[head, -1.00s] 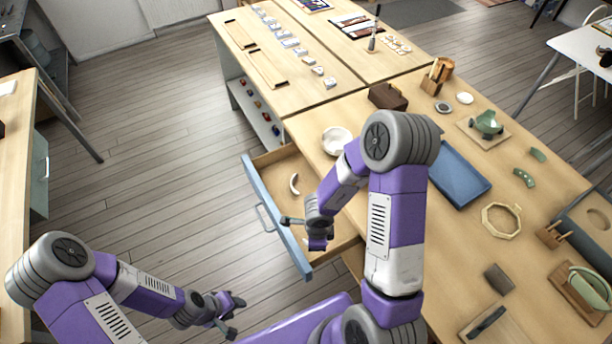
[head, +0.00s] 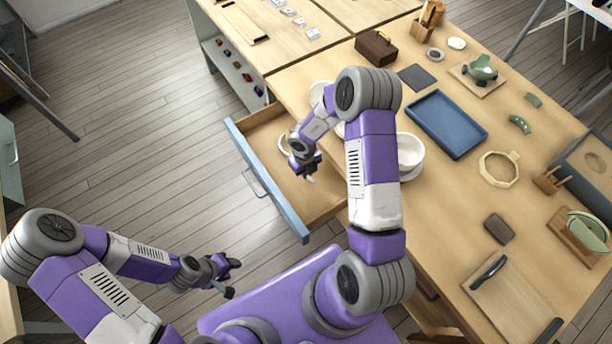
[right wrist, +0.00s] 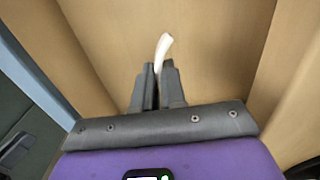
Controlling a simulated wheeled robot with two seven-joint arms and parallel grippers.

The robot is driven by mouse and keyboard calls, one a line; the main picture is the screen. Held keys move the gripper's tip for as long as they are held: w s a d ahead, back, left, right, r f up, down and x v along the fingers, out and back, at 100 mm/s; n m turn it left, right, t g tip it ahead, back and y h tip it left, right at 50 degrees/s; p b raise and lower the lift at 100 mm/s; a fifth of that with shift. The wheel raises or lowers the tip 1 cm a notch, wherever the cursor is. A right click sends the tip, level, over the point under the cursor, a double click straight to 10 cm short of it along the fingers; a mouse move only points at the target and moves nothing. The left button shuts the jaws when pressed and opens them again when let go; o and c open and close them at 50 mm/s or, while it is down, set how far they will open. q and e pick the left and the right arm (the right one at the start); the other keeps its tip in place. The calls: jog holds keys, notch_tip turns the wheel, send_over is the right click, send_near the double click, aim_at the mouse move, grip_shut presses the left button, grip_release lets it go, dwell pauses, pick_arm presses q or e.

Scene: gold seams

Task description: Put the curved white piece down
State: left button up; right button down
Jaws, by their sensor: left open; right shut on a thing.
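My right gripper (head: 305,173) is shut on a curved white piece (right wrist: 164,47) and holds it above the open drawer (head: 262,133). In the right wrist view, one end of the piece sticks out beyond the fingertips (right wrist: 158,83); the rest is hidden between the fingers. In the head view only a small white bit of it shows below the gripper. Another curved white piece (head: 283,146) lies in the drawer, partly hidden by my right gripper. My left gripper (head: 232,278) is open and empty, over the floor left of the drawer.
The blue drawer front (head: 262,183) stands out from the wooden table (head: 455,195). White bowls (head: 411,158) are partly behind my right arm. A blue tray (head: 447,124), a dark square pad (head: 417,78) and a brown box (head: 376,47) are on the table.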

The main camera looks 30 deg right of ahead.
jog(key=shift+f+b, duration=0.55)
jog(key=shift+f, duration=1.35)
jog(key=shift+f, duration=0.15)
jog(key=c, duration=1.2)
grip_release()
notch_tip(320, 180, up, 12)
jog(key=p, duration=0.3)
jog(key=shift+a+p, duration=0.15)
jog(key=shift+p, duration=0.25)
